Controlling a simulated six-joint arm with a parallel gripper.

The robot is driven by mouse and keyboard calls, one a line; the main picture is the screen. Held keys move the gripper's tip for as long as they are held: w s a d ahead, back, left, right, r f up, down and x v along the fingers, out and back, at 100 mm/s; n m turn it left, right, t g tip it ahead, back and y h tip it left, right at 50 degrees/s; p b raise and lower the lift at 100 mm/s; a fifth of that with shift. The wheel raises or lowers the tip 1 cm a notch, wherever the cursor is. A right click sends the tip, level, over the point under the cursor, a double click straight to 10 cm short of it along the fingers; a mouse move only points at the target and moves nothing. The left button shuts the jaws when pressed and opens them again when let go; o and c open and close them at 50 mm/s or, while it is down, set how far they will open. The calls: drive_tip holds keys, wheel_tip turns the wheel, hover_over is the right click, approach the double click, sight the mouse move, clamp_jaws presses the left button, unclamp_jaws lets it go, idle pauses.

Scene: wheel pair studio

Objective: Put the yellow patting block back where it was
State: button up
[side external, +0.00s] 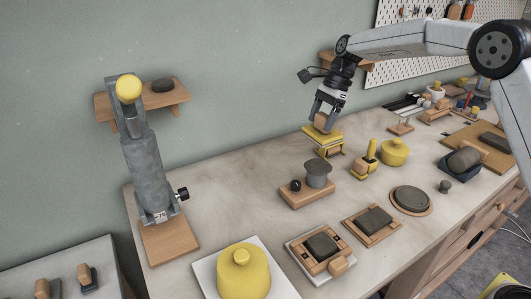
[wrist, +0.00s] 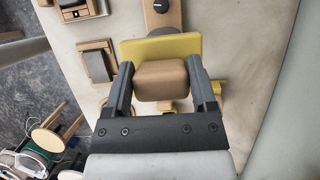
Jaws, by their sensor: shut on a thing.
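The yellow patting block (side external: 321,133) has a flat yellow plate and a tan handle, and it also shows in the wrist view (wrist: 160,47). My gripper (side external: 324,119) is shut on the tan handle, with one finger on each side of it in the wrist view (wrist: 161,80). The plate is roughly level, under the fingers. A yellow stand (side external: 332,150) is directly below the plate, near the wall side of the table. I cannot tell whether the plate touches the stand. The block hides most of the stand in the wrist view.
A yellow-handled tool (side external: 370,156) and a lidded yellow pot (side external: 394,152) stand right of the stand. A wooden base with a grey cup-like piece (side external: 318,174) is in front. A wooden wall bracket (side external: 345,60) is behind my gripper. Bare table lies to the left.

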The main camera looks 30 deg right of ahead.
drive_tip(key=s+a+f, duration=0.2)
drive_tip(key=s+a, duration=0.4)
drive_tip(key=a, duration=0.1)
drive_tip(key=s+a+f, duration=0.3)
drive_tip(key=s+a, duration=0.4)
drive_tip(key=shift+s+a+f, duration=0.2)
drive_tip(key=shift+a+f, duration=0.05)
drive_tip(key=shift+a, duration=0.1)
drive_tip(key=shift+w+a+f, duration=0.55)
drive_tip(key=shift+w+f, duration=1)
drive_tip(key=shift+w, duration=0.65)
drive_tip(key=shift+w+a+f, duration=0.6)
drive_tip(key=shift+w+f, duration=0.95)
drive_tip(key=shift+w, duration=0.6)
drive_tip(key=shift+w+a+f, duration=0.55)
drive_tip(key=shift+w+f, duration=1)
drive_tip(key=shift+w, duration=0.65)
drive_tip(key=shift+f, duration=0.1)
